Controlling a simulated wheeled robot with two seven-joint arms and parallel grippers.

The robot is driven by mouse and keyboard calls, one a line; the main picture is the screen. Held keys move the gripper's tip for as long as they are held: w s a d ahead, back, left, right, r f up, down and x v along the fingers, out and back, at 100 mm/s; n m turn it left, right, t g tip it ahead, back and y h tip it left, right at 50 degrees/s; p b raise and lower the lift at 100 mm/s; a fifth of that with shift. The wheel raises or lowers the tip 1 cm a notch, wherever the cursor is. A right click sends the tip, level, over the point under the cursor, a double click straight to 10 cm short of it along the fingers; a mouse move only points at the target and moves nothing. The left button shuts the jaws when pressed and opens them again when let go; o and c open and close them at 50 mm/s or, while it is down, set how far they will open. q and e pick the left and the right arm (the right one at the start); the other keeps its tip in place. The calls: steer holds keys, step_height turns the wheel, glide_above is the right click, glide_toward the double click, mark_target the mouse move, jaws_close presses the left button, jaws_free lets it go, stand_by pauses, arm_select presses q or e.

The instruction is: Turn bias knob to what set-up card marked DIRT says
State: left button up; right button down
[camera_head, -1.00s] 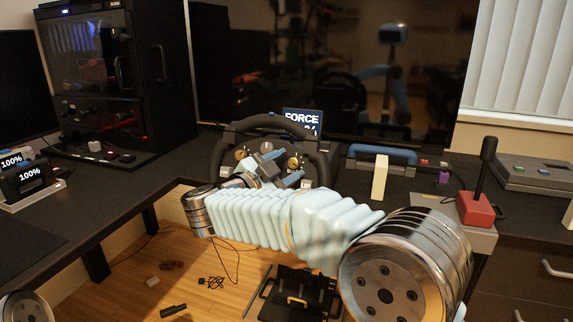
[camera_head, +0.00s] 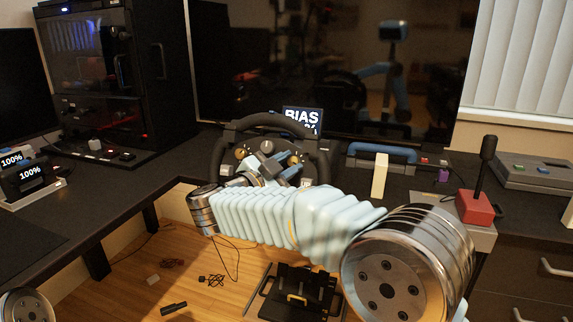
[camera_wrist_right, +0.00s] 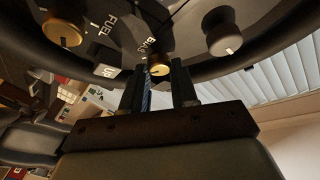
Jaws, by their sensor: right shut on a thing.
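The racing wheel (camera_head: 252,123) stands on the desk below the big screen. Its small display (camera_head: 303,119) reads BIAS; the value under it is mostly hidden by the rim. In the right wrist view the brass bias knob (camera_wrist_right: 159,69), beside the BIAS label, sits between the fingertips of my right gripper (camera_wrist_right: 157,82), which is shut on it. In the head view my right gripper (camera_head: 284,168) reaches into the wheel's face, partly behind my own arm. The FUEL knob (camera_wrist_right: 62,30) and a grey knob (camera_wrist_right: 222,33) flank it. No card with readable DIRT text shows. My left gripper is not in view.
A red-based lever (camera_head: 477,208) is further right. Small displays (camera_head: 29,175) reading 100% stand at left. Pedals (camera_head: 297,290) are on the floor.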

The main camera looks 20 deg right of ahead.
steer(key=shift+n+t+y+p, duration=0.3)
steer(key=shift+n+t+p, duration=0.3)
steer(key=shift+n, duration=0.5)
steer(key=shift+s+n+t+y+p, duration=0.1)
steer(key=shift+n+t+y+p, duration=0.25)
steer(key=shift+n, duration=0.55)
steer(key=shift+s+d+f+n+t+y, duration=0.1)
steer(key=shift+n+t+y, duration=0.55)
steer(key=shift+n, duration=0.85)
steer(key=shift+d+f+n+t+y, duration=0.1)
steer(key=shift+n+t+y, duration=0.45)
steer(key=shift+n, duration=0.95)
steer(key=c, duration=0.9)
jaws_free()
steer(key=shift+o, duration=0.2)
steer(key=shift+h, duration=0.25)
